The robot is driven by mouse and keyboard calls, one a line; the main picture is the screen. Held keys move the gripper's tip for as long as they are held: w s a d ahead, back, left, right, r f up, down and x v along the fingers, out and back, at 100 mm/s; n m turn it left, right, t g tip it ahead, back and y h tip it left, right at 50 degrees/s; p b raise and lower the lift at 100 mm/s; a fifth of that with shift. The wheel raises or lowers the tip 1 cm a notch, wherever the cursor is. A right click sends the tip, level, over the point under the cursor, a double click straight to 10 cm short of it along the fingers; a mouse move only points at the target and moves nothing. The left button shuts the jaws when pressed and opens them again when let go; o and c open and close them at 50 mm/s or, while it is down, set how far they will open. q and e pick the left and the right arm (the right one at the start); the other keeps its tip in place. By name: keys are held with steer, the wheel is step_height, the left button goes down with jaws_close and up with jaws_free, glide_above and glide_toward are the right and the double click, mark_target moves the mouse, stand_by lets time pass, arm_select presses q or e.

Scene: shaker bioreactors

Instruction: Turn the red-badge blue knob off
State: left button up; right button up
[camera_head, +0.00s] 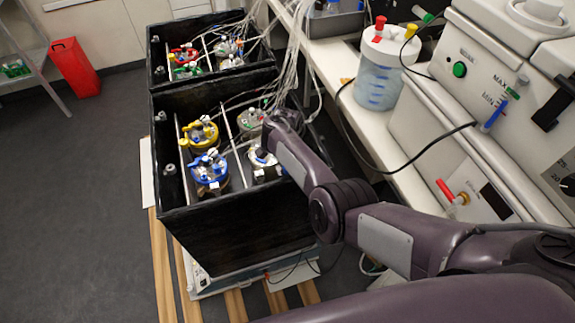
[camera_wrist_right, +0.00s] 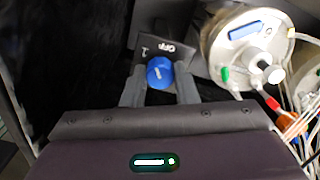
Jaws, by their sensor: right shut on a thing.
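In the right wrist view a blue knob (camera_wrist_right: 159,73) sits on a black plate (camera_wrist_right: 176,56) marked "OFF" and "1". A small white mark shows on the knob's face. The fingers of my right gripper (camera_wrist_right: 160,80) are on both sides of the knob and shut on it. No red badge can be made out beside this knob. In the head view my right arm reaches into the front black box (camera_head: 215,220), and its wrist hides the knob. My left gripper is not in view.
A steel-lidded vessel (camera_wrist_right: 240,48) with tubes stands close right of the knob. The front box also holds yellow-ringed (camera_head: 200,133) and blue-ringed (camera_head: 208,170) vessels. Bundled tubes (camera_head: 292,60) hang along its right side. A bench with a liquid jar (camera_head: 378,80) stands right.

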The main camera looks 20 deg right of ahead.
steer(key=m+b, duration=0.1)
steer(key=m, duration=0.2)
steer(key=shift+w+m, duration=0.1)
steer(key=shift+m, duration=0.2)
steer(key=shift+m+b, duration=0.5)
steer(key=shift+m, duration=1.2)
steer(key=o, duration=1)
steer(key=shift+r+p, duration=1)
steer(key=shift+r, duration=2.9)
